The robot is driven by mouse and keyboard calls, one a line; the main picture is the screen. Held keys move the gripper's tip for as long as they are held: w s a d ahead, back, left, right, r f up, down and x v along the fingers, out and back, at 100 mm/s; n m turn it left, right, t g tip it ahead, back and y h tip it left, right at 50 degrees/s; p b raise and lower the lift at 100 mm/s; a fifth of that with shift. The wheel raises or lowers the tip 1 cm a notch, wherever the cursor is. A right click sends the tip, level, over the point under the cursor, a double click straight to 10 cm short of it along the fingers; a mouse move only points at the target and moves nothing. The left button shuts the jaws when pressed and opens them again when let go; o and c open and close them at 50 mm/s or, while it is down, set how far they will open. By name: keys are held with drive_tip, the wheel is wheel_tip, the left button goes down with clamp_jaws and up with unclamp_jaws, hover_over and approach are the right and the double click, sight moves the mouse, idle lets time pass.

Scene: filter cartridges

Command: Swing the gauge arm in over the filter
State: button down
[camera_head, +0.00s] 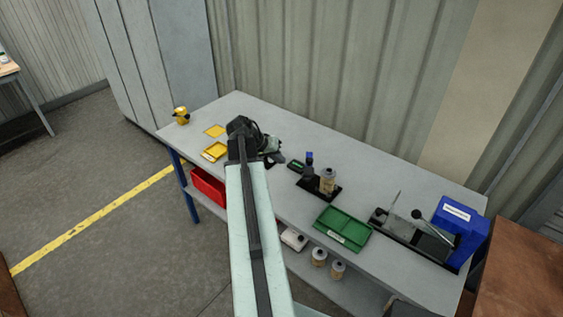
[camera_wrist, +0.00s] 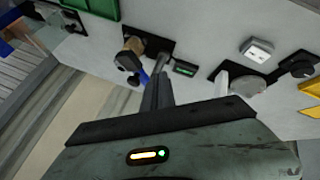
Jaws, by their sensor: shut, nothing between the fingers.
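A tan filter cartridge (camera_head: 328,178) stands upright on a black base plate (camera_head: 329,194) near the middle of the bench. A dark post with a blue top (camera_head: 309,158), apparently the gauge, stands beside it on the left. The wrist view also shows the filter (camera_wrist: 134,44), with a dark part and a blue part (camera_wrist: 143,76) close to it. I cannot tell exactly how the gauge arm is turned. My gripper (camera_head: 280,157) is left of this fixture, above the bench. Its fingers (camera_wrist: 160,64) are shut and empty, seen close to the fixture.
A small green-screened device (camera_head: 297,165) lies left of the fixture. A green tray (camera_head: 343,229), a black lever device (camera_head: 413,235) and a blue bin (camera_head: 459,217) are to the right. My arm hides part of the bench.

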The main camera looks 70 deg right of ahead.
sight(309, 162)
drive_tip(key=s+d+f+b, duration=0.3)
drive_tip(key=s+d+f, duration=0.1)
drive_tip(key=s, duration=0.1)
drive_tip(key=shift+s+f, duration=0.35)
drive_tip(key=shift+d, duration=0.1)
